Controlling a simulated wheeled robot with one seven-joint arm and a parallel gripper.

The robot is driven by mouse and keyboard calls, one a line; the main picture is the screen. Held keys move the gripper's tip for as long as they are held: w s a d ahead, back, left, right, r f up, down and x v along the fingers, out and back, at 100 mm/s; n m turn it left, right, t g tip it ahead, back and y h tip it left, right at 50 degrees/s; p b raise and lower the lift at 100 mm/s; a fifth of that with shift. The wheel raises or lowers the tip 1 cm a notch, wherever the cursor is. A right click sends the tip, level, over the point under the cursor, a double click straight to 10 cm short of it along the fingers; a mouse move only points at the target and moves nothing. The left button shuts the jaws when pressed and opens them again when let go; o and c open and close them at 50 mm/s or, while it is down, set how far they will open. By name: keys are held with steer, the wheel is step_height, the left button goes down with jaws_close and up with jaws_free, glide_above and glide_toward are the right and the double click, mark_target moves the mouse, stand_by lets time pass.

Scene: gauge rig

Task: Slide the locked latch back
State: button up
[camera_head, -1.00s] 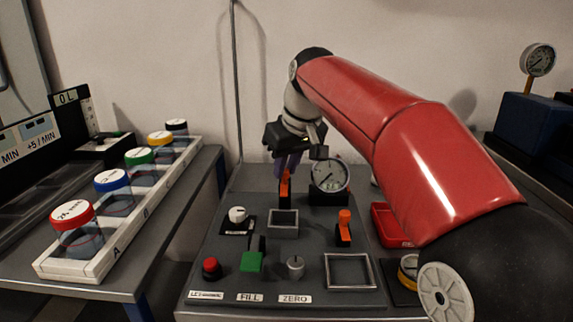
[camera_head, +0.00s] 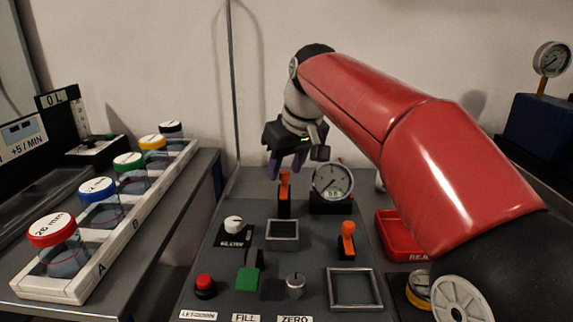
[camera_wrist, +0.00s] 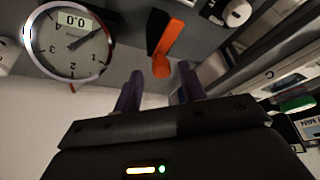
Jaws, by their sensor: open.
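Two orange-handled levers stand on the grey panel. The rear one (camera_head: 285,182) is upright on a dark base left of the gauge. The front one (camera_head: 347,232) stands on the right, above the square frame. No label shows which is the locked latch. My gripper (camera_head: 285,165) is open and empty, its purple fingers just above and behind the rear lever's top. In the wrist view an orange handle (camera_wrist: 167,50) on a dark base points between my open fingers (camera_wrist: 160,72). I cannot tell whether they touch it.
A round gauge (camera_head: 333,182) stands close right of the rear lever and shows large in the wrist view (camera_wrist: 68,42). Knobs, a red button (camera_head: 204,284) and a green switch (camera_head: 249,277) are in front. A red tray (camera_head: 398,238) is right, a jar rack (camera_head: 115,250) left.

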steer(key=p+v, duration=0.1)
steer(key=v, duration=0.6)
steer(key=shift+r, duration=0.4)
steer(key=shift+s, duration=0.25)
